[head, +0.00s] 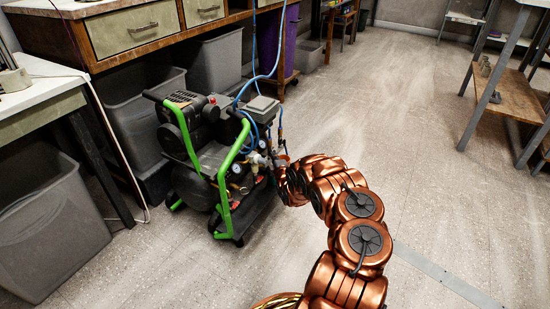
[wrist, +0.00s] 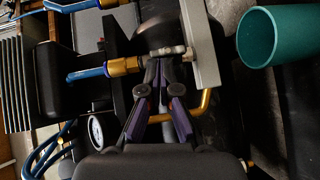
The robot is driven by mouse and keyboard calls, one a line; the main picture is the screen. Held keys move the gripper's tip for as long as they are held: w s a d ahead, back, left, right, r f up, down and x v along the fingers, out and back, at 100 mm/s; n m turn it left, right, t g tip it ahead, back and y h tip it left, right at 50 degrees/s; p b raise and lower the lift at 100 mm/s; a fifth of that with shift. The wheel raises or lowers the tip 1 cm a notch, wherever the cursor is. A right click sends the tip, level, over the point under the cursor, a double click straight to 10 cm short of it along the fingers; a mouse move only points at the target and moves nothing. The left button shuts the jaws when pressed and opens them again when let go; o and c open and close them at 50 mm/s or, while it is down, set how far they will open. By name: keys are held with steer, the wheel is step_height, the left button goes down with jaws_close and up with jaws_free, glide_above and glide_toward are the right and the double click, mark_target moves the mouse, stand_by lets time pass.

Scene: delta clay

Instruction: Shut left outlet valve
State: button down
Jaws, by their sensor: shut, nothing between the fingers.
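The air compressor (head: 205,160) with a green tube frame stands on the floor in the head view, its hose fittings and gauges on the side facing my arm. In the wrist view, a brass fitting (wrist: 123,66) with a blue hose joins a small silver valve part (wrist: 168,50). My gripper (wrist: 162,64) has its purple fingers drawn together, tips just below or touching that silver part; contact is unclear. Nothing shows held between them. In the head view, my wrist hides the gripper. I cannot tell which outlet is the left one or how its handle is set.
A pressure gauge (wrist: 97,130) and a bent brass pipe (wrist: 205,103) flank the fingers. A teal cylinder (wrist: 258,38) is at upper right. Grey bins (head: 45,220) and a bench (head: 135,28) stand behind and left of the compressor.

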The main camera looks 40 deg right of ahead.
steer(key=shift+m+g+y, duration=0.3)
steer(key=shift+m+g, duration=0.1)
